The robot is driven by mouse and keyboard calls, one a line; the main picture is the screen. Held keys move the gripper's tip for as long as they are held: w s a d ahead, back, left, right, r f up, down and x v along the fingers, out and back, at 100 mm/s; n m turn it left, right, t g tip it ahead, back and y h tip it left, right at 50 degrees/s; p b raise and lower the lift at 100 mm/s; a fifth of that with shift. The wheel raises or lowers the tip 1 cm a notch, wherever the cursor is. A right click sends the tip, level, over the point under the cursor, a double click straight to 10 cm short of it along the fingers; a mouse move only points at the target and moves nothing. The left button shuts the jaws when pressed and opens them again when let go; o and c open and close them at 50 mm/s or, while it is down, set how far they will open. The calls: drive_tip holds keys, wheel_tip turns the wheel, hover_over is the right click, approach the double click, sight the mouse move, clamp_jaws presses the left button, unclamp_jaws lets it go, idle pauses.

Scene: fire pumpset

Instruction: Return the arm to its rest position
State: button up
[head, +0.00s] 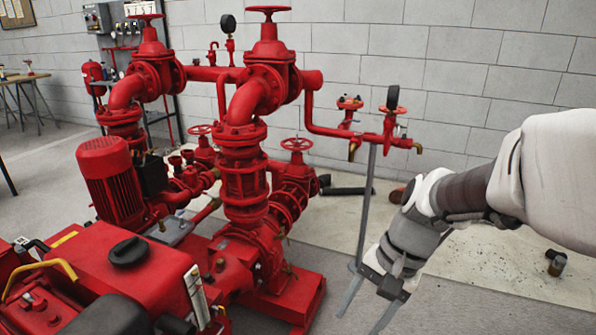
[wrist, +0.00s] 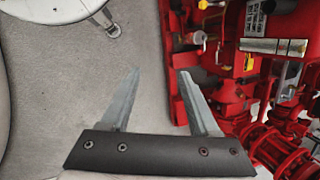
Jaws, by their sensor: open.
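My gripper (head: 367,312) hangs at the lower right of the head view, pointing down, with its two fingers apart and nothing between them. My arm reaches in from the right edge. In the wrist view my gripper (wrist: 156,85) shows two spread grey fingers over bare grey floor. The red pumpset (head: 240,175) stands to the left of my gripper in the head view. Parts of the red pumpset (wrist: 285,155) also fill the right side of the wrist view, and the right finger overlaps its edge in the picture. I cannot tell the distance between them.
A thin grey stand (head: 367,200) holds a red pipe with valves behind my gripper. A block wall (head: 450,70) runs along the back. A small dark object (head: 556,262) lies on the floor at right. Open floor (head: 480,290) lies right of the pumpset.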

drive_tip(key=s+d+r+n+t+h, duration=0.4)
drive_tip(key=s+r+n+t, duration=0.25)
drive_tip(key=r, duration=0.25)
wheel_tip(320, 180, up, 22)
drive_tip(key=p, duration=2.2)
drive_tip(key=shift+s, duration=0.3)
drive_tip(key=shift+a+r+g, duration=0.1)
drive_tip(key=shift+g, duration=0.15)
